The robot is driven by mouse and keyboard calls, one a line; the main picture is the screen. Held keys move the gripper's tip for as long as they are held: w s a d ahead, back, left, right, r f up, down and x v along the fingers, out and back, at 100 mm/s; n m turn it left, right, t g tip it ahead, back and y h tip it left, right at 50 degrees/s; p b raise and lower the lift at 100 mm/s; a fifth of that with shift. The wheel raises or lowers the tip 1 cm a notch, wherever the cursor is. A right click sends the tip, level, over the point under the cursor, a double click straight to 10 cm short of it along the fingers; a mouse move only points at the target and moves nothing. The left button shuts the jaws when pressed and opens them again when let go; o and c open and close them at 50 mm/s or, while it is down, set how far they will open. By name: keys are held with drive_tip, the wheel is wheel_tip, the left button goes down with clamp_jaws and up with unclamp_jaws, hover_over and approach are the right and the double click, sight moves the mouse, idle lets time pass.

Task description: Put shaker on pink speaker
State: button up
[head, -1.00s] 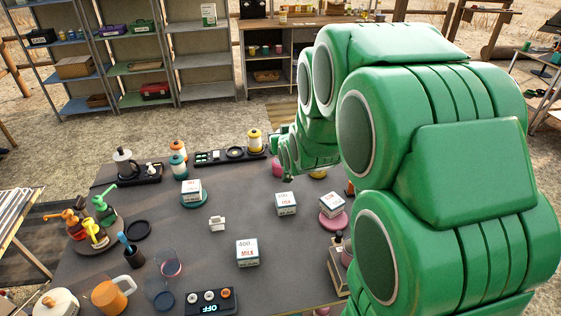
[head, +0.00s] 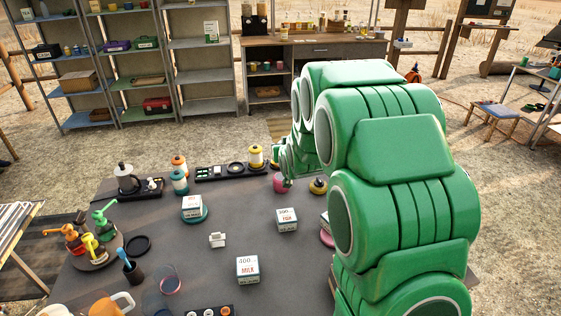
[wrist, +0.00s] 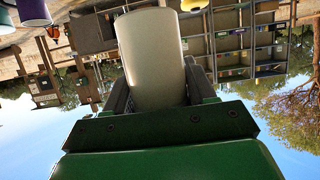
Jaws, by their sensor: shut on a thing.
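My gripper (wrist: 156,85) is shut on a pale cream, smooth cylinder with a rounded end, likely the shaker (wrist: 150,50), held between the two dark fingers in the wrist view. In the head view my green gripper (head: 287,160) is at the far right part of the dark table, and the held thing cannot be made out there. A small pink cylinder, perhaps the pink speaker (head: 280,184), stands on the table just below my gripper. I cannot tell the gap between them.
A yellow-topped jar (head: 256,156) stands on a black tray left of my gripper. A black-and-yellow round thing (head: 318,186) is close on the right. White milk boxes (head: 287,219) stand nearer. My arm hides the table's right side.

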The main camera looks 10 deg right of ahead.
drive_tip(key=shift+w+d+f, duration=0.1)
drive_tip(key=shift+w+f, duration=1.25)
drive_tip(key=shift+f, duration=0.15)
drive_tip(key=shift+w+f, duration=1.3)
drive_tip(key=shift+f, duration=0.2)
drive_tip(key=shift+w+f, duration=0.15)
drive_tip(key=shift+f, duration=1.5)
drive_tip(key=shift+f, duration=0.15)
drive_tip(key=o, duration=1.1)
drive_tip(key=shift+r, duration=0.2)
drive_tip(key=shift+v, duration=0.75)
drive_tip(key=v, duration=1)
drive_tip(key=shift+s, duration=0.25)
